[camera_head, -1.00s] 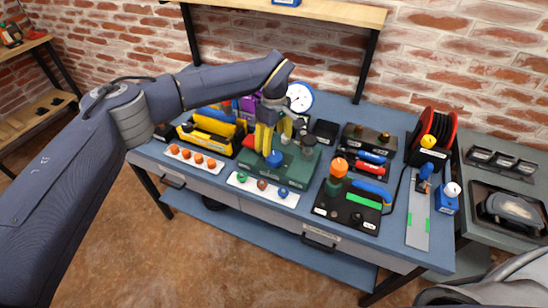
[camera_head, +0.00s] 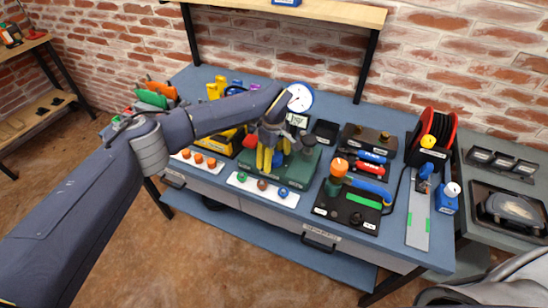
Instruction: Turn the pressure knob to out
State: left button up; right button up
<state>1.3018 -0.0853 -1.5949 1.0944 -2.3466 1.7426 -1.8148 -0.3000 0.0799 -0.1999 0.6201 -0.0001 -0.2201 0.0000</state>
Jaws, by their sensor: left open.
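A green pump-like unit (camera_head: 300,170) stands at the middle of the bench, with a white round gauge (camera_head: 300,97) behind it. A dark round cap (camera_head: 308,139) sits on its right side. A small blue knob (camera_head: 278,158) shows at its front, partly hidden by my left gripper. My left gripper (camera_head: 267,165) is open, its yellow fingers pointing down over the front left of the unit beside the blue knob. I cannot tell whether they touch the knob. I cannot read which knob is the pressure knob. My right gripper is out of view.
A white strip with several coloured knobs (camera_head: 240,184) lies in front of the unit. A black station with an orange-topped valve (camera_head: 338,167) stands to the right. A red hose reel (camera_head: 440,130) is farther right. Yellow and purple items crowd the back left.

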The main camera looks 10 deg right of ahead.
pick_arm(q)
jog(key=shift+c, duration=0.3)
jog(key=c, duration=1.2)
jog(key=shift+c, duration=0.2)
